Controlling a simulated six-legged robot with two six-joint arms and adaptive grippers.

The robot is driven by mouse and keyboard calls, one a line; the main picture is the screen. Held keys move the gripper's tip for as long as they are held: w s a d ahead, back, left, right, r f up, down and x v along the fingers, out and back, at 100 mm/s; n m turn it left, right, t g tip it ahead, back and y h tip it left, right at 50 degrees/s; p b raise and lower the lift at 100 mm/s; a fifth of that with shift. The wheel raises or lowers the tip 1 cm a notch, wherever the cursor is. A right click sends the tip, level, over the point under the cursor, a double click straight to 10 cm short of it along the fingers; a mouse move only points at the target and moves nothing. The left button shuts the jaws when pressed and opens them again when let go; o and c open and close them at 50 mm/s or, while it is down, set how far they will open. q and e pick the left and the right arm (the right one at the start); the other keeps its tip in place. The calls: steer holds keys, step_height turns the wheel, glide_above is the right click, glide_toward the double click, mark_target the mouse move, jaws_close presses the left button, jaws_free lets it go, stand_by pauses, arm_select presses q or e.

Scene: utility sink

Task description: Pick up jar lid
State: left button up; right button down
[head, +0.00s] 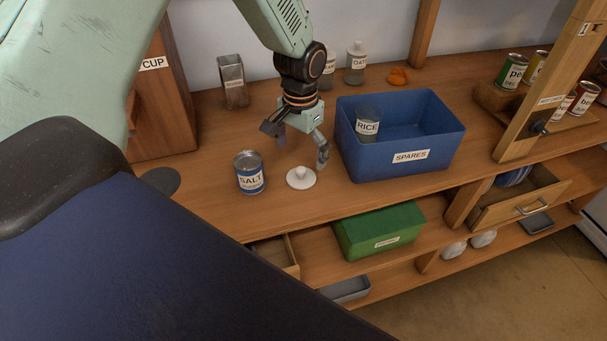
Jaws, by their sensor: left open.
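The jar lid (301,178) is a small white disc with a round knob, lying flat on the wooden counter, knob up. My left gripper (301,155) hangs above it, pointing down, with its fingers spread to either side. It appears open and empty, with the lid below and between its fingers. Whether a finger touches the lid cannot be told. My right gripper is not in view.
A blue SALT can (249,172) stands close left of the lid. A blue SPARES bin (401,136) holding a RICE jar (368,124) stands close right. The counter's front edge (330,203) is near. Bottles stand behind.

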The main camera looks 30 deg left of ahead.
mark_target(300, 171)
arm_select(q)
steer(key=f, duration=0.3)
steer(key=a+f, duration=0.1)
steer(key=f, duration=0.1)
steer(key=shift+w+f+p, duration=0.35)
steer(key=shift+w, duration=0.05)
steer(key=shift+d+f, duration=0.25)
steer(key=shift+f, duration=0.25)
steer(key=shift+s+d, duration=0.1)
steer(key=shift+c, duration=0.2)
steer(key=shift+a+f, duration=0.15)
steer(key=shift+a, duration=0.05)
steer(key=c, duration=0.5)
steer(key=shift+d, duration=0.15)
steer(key=c, duration=0.4)
steer(key=shift+s, duration=0.1)
jaws_close()
